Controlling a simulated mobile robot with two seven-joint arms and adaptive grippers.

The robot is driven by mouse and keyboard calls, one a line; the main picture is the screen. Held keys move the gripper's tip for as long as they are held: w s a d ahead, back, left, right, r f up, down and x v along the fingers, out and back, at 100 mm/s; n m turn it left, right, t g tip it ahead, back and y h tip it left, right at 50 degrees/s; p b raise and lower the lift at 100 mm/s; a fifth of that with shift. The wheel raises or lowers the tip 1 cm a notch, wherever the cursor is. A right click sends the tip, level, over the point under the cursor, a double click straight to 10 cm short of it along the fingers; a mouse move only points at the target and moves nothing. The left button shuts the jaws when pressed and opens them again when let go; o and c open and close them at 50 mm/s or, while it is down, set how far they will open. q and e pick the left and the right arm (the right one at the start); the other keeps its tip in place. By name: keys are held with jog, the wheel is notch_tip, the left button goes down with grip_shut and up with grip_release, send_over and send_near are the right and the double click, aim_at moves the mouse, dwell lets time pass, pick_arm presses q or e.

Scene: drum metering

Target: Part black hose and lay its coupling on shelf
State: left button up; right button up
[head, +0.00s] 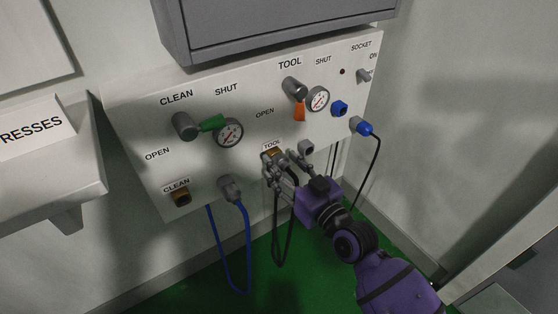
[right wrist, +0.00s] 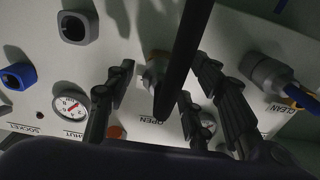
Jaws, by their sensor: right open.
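The black hose (head: 276,235) hangs in a loop below the brass TOOL outlet (head: 273,152) on the white panel. In the right wrist view the black hose (right wrist: 186,50) runs across the middle, from a grey coupling (right wrist: 154,74) at the brass outlet. My right gripper (head: 282,160) is at the TOOL outlet. Its fingers (right wrist: 168,100) are open, one each side of the coupling and hose; contact cannot be told. In the head view the fingers hide most of the coupling. A white shelf (head: 70,170) is at the left. My left gripper is not in view.
A blue hose (head: 245,250) hangs from a grey coupling (head: 229,188) left of my gripper. The brass CLEAN outlet (head: 181,198) is bare. A grey holder (head: 306,147) and a blue plug with cable (head: 361,126) are to the right. Green (head: 212,123) and orange (head: 299,111) valve handles sit above.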

aim_at(287, 168)
dwell(0.4)
jog(key=shift+c, duration=0.5)
jog(key=c, duration=1.1)
grip_shut()
jog(key=shift+s, duration=0.1)
jog(key=shift+p+v, duration=0.5)
jog(key=shift+v, duration=0.65)
jog(key=shift+p+v, duration=0.35)
jog(key=shift+v, duration=0.8)
jog(key=shift+s+d+r, duration=0.1)
jog(key=shift+s+d, duration=0.3)
jog(key=shift+s, duration=0.05)
